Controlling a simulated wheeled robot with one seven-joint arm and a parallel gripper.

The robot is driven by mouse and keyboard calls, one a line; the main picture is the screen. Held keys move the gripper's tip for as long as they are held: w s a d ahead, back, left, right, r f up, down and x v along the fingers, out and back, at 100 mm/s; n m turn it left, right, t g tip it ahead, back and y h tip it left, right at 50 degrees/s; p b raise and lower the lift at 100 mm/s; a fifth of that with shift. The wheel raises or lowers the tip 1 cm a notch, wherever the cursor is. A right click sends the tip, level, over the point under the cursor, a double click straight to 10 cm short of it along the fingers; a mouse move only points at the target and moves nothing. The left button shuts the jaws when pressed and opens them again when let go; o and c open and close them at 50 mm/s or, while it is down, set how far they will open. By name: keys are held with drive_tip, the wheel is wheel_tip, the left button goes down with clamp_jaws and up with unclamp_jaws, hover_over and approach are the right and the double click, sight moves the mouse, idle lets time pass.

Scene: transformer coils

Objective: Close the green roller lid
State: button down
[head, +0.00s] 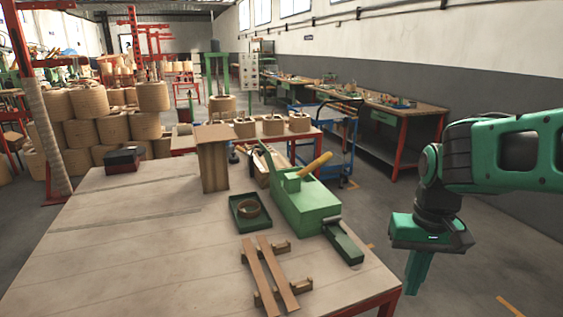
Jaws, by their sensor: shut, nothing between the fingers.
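A green box-like device (306,206) stands on the right part of the wooden table. My gripper (416,291) hangs to the right of the table, pointing down, shut and empty. It is apart from the green device.
The table (130,250) also holds a dark green tray (250,212) with a coil ring, a wooden rack (268,275), an upright brown box (213,160) and a dark red-black box (123,160). The table's left and front are clear. A blue cart (338,150) stands behind.

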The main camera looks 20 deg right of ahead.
drive_tip(key=shift+s+d, duration=0.1)
drive_tip(key=shift+d, duration=0.25)
